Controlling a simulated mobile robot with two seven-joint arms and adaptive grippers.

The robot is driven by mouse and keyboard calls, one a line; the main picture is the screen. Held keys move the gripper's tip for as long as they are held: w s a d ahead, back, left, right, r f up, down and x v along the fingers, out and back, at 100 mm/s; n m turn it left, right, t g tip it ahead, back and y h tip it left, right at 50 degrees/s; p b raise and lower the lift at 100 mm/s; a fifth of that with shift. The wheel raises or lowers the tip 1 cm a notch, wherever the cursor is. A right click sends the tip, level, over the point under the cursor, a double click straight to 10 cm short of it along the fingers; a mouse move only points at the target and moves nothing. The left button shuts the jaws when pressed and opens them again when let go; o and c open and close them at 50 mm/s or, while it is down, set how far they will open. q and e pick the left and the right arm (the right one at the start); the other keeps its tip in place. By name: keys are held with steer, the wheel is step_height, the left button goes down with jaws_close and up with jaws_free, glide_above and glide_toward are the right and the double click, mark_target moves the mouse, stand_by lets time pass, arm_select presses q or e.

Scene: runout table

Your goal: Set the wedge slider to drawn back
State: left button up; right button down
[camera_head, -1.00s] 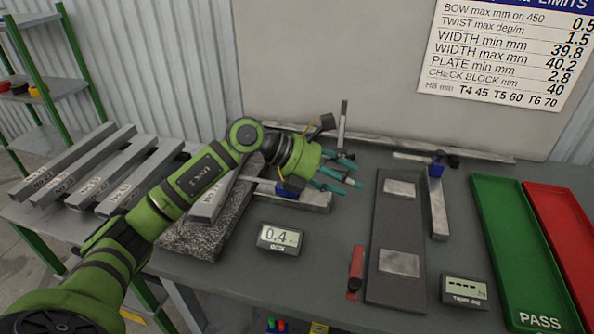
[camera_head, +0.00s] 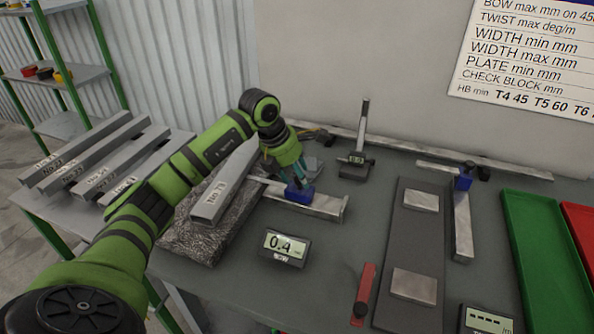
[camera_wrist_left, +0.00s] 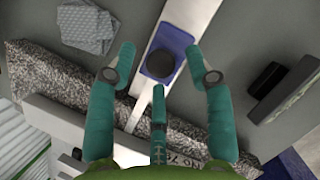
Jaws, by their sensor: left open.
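The wedge slider, which looks to be the blue block (camera_head: 299,193) with a black knob, sits on a flat metal bar (camera_head: 325,206) beside a granite block (camera_head: 238,222). My left gripper (camera_head: 289,176), with teal fingers, points down at the slider and partly hides it in the head view. In the left wrist view the blue block (camera_wrist_left: 186,43) and its round black knob (camera_wrist_left: 160,65) lie between the spread fingers (camera_wrist_left: 162,75). The fingers are open; I cannot tell whether any touches the knob. A thin pale strip runs from the block toward the grey bar marked No 7. My right gripper is not in view.
A small display (camera_head: 283,245) reading 0.4 stands in front. A grey bar (camera_head: 224,186) lies on the granite. An upright gauge (camera_head: 361,145) stands behind. A dark plate (camera_head: 413,250), a red-handled tool (camera_head: 364,290) and a green tray (camera_head: 545,250) are to the right.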

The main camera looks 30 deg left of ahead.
arm_select(q)
steer(key=shift+f, duration=0.15)
jaws_close()
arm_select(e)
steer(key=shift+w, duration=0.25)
arm_select(q)
steer(key=shift+w+d, duration=0.1)
steer(key=shift+d, duration=0.25)
steer(key=d, duration=0.2)
steer(key=w+d, duration=0.1)
steer(key=d, duration=0.4)
steer(key=shift+w+d, duration=0.1)
steer(key=shift+w, duration=0.2)
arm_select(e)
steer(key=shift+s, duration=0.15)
arm_select(q)
steer(key=shift+c, duration=0.6)
jaws_free()
steer(key=shift+o, duration=0.6)
steer(key=shift+w+d, duration=0.1)
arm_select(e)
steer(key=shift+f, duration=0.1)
